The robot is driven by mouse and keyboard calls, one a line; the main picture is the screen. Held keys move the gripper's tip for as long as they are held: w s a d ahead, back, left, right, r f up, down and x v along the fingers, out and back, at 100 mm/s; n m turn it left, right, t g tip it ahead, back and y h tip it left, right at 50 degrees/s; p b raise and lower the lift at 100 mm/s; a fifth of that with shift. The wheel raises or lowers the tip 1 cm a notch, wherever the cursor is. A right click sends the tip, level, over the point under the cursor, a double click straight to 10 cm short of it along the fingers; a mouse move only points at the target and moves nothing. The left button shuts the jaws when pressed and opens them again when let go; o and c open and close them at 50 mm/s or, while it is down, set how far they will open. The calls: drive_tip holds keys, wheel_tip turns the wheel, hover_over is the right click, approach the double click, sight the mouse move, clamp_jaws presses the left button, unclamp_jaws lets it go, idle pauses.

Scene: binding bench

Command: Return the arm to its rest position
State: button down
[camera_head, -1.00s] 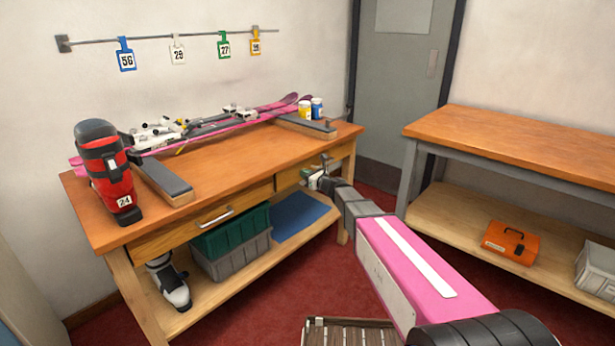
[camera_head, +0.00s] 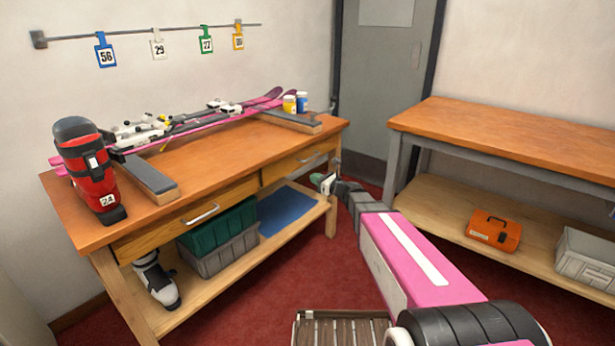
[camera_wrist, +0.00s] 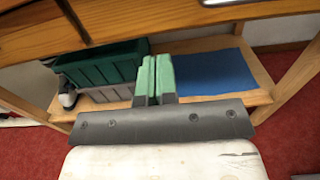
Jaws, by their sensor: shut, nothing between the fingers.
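My gripper (camera_head: 328,182) hangs in front of the right part of the wooden bench (camera_head: 225,158), just off its drawer front and below the top. In the wrist view, its two green fingers (camera_wrist: 153,80) are together with nothing between them. My pink arm reaches up from the lower right in the head view. Beyond the fingers, the wrist view shows the bench's lower shelf (camera_wrist: 262,97). The gripper appears apart from the bench.
A red ski boot (camera_head: 88,172) and pink skis (camera_head: 190,133) are on the bench top. Green (camera_head: 217,228) and grey (camera_head: 222,258) crates and a blue mat (camera_head: 284,210) lie on its shelf. A second bench (camera_head: 510,135) stands right, with red floor between.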

drive_tip(key=s+d+f+n+g+h, duration=0.25)
drive_tip(key=s+f+n+g, duration=0.2)
drive_tip(key=s+n, duration=0.25)
drive_tip(key=s+d+f+n+g+h, duration=0.25)
drive_tip(key=s+f+n, duration=0.25)
drive_tip(key=s+n, duration=0.3)
drive_tip(key=s+d+f+n+g+h, duration=0.4)
drive_tip(key=s+d+n+h, duration=0.5)
drive_tip(key=d, duration=0.5)
drive_tip(key=shift+s+n, duration=0.8)
drive_tip(key=shift+s, duration=0.35)
